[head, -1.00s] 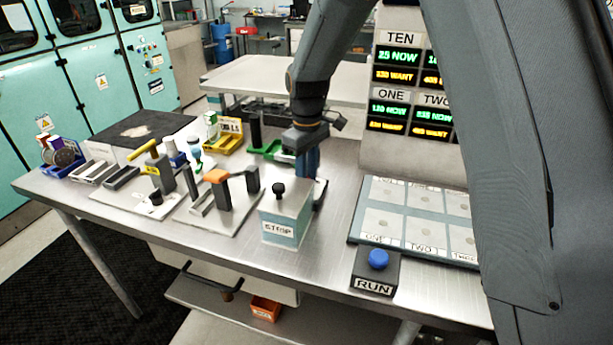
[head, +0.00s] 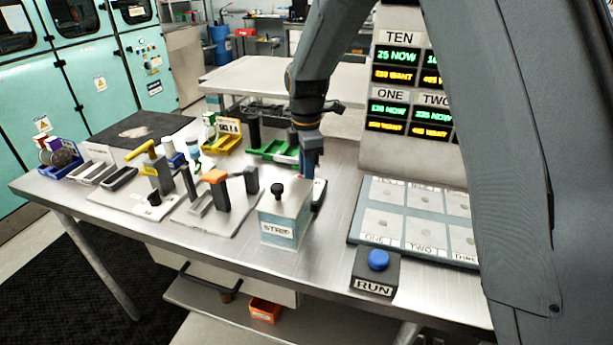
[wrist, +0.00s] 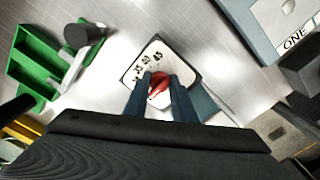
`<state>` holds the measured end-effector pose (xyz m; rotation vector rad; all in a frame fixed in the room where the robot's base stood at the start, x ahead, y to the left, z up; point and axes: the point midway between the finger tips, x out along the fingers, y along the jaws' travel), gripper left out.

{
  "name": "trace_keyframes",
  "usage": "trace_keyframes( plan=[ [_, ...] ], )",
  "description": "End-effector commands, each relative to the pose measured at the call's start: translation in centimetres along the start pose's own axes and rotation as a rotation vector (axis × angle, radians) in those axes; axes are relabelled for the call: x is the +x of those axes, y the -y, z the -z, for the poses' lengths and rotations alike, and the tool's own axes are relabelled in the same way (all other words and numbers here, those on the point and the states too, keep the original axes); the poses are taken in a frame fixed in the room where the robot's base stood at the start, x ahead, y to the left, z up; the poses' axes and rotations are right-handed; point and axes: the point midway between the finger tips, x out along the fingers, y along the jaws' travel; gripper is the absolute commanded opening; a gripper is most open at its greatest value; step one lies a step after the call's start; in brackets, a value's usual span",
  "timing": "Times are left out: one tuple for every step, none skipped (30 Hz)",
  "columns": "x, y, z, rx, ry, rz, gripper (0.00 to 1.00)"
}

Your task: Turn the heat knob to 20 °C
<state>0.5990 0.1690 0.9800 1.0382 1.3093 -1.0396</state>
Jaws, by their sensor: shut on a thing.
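The heat knob (wrist: 160,88) is red and sits on a white dial plate (wrist: 150,58) in the wrist view. Black numbers are printed along the plate's upper left; they are small and hard to read for certain. My gripper (wrist: 160,92) has its two blue fingers on either side of the knob and is shut on it. The fingers hide part of the knob and the lower dial, so I cannot tell its setting.
A green tray (wrist: 35,60) lies to the left in the wrist view. The RUN box (head: 376,272) and a labelled panel (head: 410,215) are to the right. Bare table lies between.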

Motion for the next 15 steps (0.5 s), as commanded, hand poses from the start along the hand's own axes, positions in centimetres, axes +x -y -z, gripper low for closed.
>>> trace_keyframes(
  plan=[
    [-0.25,-0.33,0.08,-0.038,-0.001,-0.009,0.01],
    [-0.26,-0.34,0.08,-0.062,-0.001,-0.009,0.01],
    [-0.26,-0.35,0.08,-0.092,-0.001,-0.009,0.01],
    [-0.26,-0.35,0.09,-0.114,-0.001,-0.009,0.01],
    [-0.26,-0.36,0.09,-0.134,-0.001,-0.009,0.01],
    [-0.27,-0.37,0.10,-0.159,-0.001,-0.009,0.01],
    [-0.27,-0.38,0.10,-0.178,0.000,-0.009,0.01],
    [-0.27,-0.39,0.11,-0.195,0.000,-0.009,0.01],
    [-0.27,-0.39,0.11,-0.216,0.000,-0.009,0.01],
    [-0.28,-0.40,0.11,-0.231,0.000,-0.009,0.01],
    [-0.28,-0.40,0.12,-0.244,0.000,-0.009,0.01],
    [-0.28,-0.41,0.12,-0.260,0.000,-0.009,0.01],
    [-0.28,-0.41,0.13,-0.271,0.000,-0.009,0.01],
    [-0.28,-0.42,0.13,-0.280,0.000,-0.009,0.01],
    [-0.29,-0.42,0.13,-0.292,0.000,-0.009,0.01]
  ],
)
